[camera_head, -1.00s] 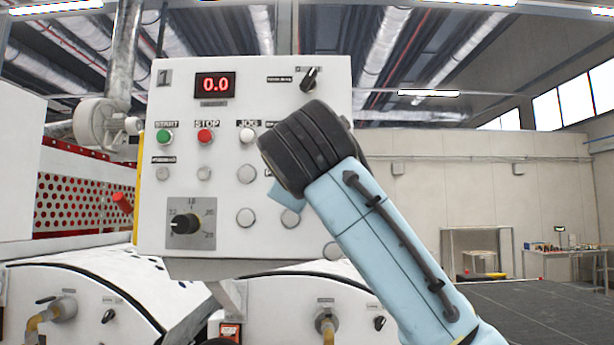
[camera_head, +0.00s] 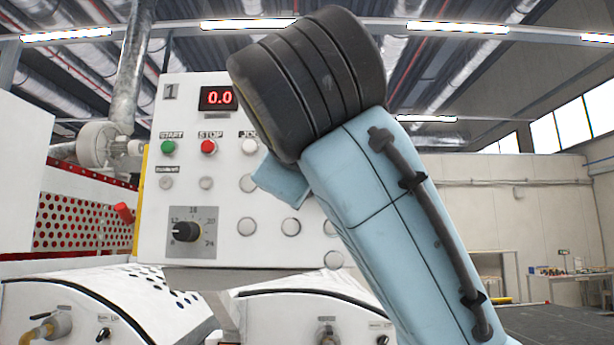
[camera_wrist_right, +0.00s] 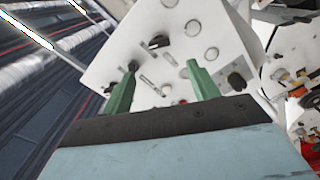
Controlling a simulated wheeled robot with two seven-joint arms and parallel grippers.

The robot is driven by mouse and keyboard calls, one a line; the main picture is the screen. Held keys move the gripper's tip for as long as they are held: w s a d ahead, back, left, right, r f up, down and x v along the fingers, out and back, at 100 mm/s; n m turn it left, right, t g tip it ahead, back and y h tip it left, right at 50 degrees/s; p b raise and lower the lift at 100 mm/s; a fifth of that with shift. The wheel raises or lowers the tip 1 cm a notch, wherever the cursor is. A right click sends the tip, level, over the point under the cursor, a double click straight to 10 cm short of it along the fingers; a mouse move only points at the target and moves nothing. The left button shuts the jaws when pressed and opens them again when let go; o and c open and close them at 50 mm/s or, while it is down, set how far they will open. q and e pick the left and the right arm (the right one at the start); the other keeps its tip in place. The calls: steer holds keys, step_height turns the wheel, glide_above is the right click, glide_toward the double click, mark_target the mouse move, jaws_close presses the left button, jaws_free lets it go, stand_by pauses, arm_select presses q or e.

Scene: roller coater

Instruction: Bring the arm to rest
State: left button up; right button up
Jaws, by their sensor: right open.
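My right arm (camera_head: 385,215), light blue with a black ribbed joint, rises from the lower right in the head view and covers the right part of the control panel (camera_head: 200,260). The fingers of my right gripper are hidden in that view. In the right wrist view my right gripper (camera_wrist_right: 160,85) shows two green fingers spread apart with nothing between them. The white control panel (camera_wrist_right: 170,25) lies beyond the fingertips; I cannot tell the exact gap. My left gripper is not in view.
The panel carries a red 0.0 display (camera_head: 217,98), a green START button (camera_head: 168,147), a red STOP button (camera_head: 208,146) and a black dial (camera_head: 187,231). White machine covers (camera_head: 100,305) lie below it. A table (camera_head: 565,274) stands far right.

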steer(key=shift+s, duration=1.15)
